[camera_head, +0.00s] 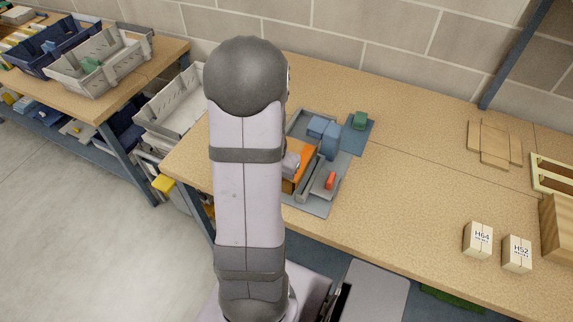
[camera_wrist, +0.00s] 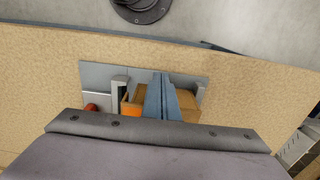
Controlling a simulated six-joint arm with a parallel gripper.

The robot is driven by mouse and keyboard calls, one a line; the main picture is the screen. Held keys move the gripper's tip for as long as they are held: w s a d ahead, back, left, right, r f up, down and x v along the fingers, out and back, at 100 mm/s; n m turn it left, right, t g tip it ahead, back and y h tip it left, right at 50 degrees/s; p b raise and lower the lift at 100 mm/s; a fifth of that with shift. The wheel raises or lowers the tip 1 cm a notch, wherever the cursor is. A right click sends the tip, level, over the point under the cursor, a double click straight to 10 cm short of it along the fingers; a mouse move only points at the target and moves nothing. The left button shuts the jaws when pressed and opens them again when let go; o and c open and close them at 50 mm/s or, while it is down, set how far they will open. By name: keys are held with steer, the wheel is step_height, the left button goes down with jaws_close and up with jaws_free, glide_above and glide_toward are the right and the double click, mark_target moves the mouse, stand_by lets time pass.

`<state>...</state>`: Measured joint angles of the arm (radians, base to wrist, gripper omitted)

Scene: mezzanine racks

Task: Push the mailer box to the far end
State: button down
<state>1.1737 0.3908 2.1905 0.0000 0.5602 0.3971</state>
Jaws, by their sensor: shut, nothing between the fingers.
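A brown-orange box, which I take to be the mailer box (camera_head: 298,149), sits in a grey tray-like fixture (camera_head: 312,208) on the table. In the wrist view the box (camera_wrist: 190,101) shows tan, with an orange patch at its left. My gripper (camera_wrist: 161,82) shows in the wrist view as two blue-grey fingers, closed together with nothing between them. They overlap the middle of the box. I cannot tell whether they touch it. In the head view my arm hides part of the box and fixture.
A red piece (camera_head: 330,181) lies in the fixture right of the box. Blue blocks (camera_head: 317,127) and a green piece (camera_head: 360,120) stand at the back. Two labelled cartons (camera_head: 478,240) and wooden slats (camera_head: 492,145) are farther right. The table between is clear.

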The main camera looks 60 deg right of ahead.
steer(key=shift+f, duration=0.25)
steer(key=shift+f+b, duration=1.2)
steer(key=shift+f, duration=0.3)
steer(key=shift+r, duration=0.2)
steer(key=shift+r+p, duration=0.65)
steer(key=shift+p, duration=0.2)
steer(key=shift+d, duration=0.15)
steer(key=shift+d, duration=0.45)
steer(key=shift+d, duration=0.2)
steer(key=shift+d+p, duration=0.3)
steer(key=shift+d, duration=0.1)
steer(key=shift+d, duration=0.15)
stand_by(0.4)
